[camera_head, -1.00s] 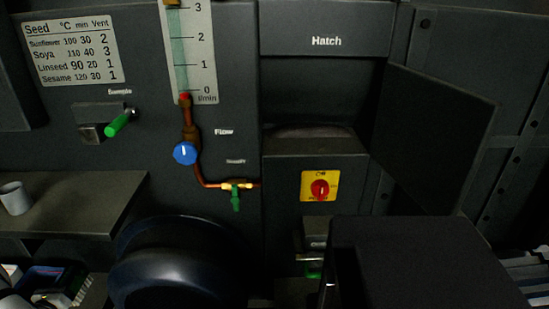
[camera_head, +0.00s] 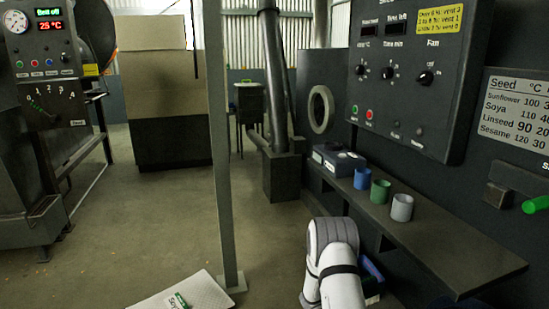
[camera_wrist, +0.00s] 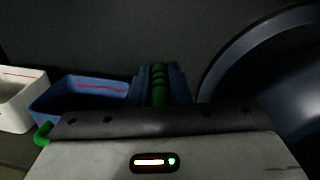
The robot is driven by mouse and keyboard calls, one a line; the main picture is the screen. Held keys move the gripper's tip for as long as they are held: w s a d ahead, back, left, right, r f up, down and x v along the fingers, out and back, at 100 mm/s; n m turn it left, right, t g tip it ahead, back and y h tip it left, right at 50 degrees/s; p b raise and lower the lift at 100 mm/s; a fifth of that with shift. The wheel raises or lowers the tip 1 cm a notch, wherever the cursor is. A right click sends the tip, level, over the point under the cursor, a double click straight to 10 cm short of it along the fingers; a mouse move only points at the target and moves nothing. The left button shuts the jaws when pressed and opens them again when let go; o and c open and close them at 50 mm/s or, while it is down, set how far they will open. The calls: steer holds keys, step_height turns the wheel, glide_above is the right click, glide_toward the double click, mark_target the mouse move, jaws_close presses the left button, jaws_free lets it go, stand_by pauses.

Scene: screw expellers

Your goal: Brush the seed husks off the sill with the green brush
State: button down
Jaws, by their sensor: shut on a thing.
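In the wrist view, my gripper (camera_wrist: 159,72) has its blue fingers closed on a green ribbed handle, which I take to be the green brush (camera_wrist: 158,93). Only its handle shows; bristles are not visible. In the head view my white arm reaches down at the lower middle, and the gripper itself is hidden there. I see no seed husks, and I cannot pick out the sill in either current view.
A blue bin (camera_wrist: 72,96) and a white bin (camera_wrist: 20,105) lie left of my gripper; a dark rounded body (camera_wrist: 275,65) is at right. A shelf (camera_head: 455,245) holds blue (camera_head: 362,179), green (camera_head: 380,191) and grey (camera_head: 402,207) cups. A post (camera_head: 222,150) stands left; floor beyond is open.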

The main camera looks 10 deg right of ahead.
steer(key=s+a+r+n+t+y, duration=0.1)
steer(key=a+r+n+t, duration=0.2)
steer(key=a, duration=0.7)
steer(key=s+a+r+n+t+y+p, duration=0.15)
steer(key=a+r, duration=0.25)
steer(key=a, duration=0.7)
steer(key=s+a+r+n+t+y+b, duration=0.1)
steer(key=a+r+t, duration=0.3)
steer(key=a, duration=0.6)
step_height(320, 180, up, 17)
steer(key=n+t+y+p, duration=0.4)
steer(key=n+y+p, duration=0.1)
steer(key=p, duration=1.9)
steer(key=shift+p, duration=0.4)
steer(key=shift+s+y, duration=0.1)
steer(key=shift+y, duration=0.15)
